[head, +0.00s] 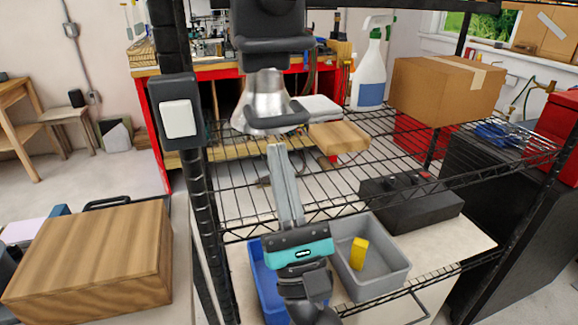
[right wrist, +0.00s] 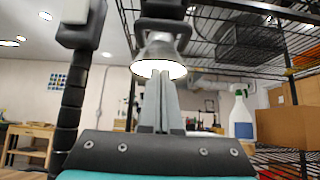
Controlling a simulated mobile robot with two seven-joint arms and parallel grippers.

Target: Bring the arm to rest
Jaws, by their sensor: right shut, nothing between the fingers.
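My right gripper (head: 276,148) comes up from the bottom of the head view, with a teal band at its base. Its two long grey fingers are shut together with nothing between them. In the right wrist view the shut fingers (right wrist: 160,80) point up at a metal lamp shade (right wrist: 160,57). In the head view the tips appear just below that lamp (head: 268,95); I cannot tell whether they touch it. My left gripper is not in view. I see no glass rods.
A black wire shelf (head: 330,190) surrounds the gripper's area, with a post (head: 197,210) on the left. On it are a spray bottle (head: 370,70), a cardboard box (head: 447,88) and a wooden block (head: 338,137). Below are a grey bin (head: 390,277) holding a yellow block (head: 359,253), and a blue bin (head: 258,275).

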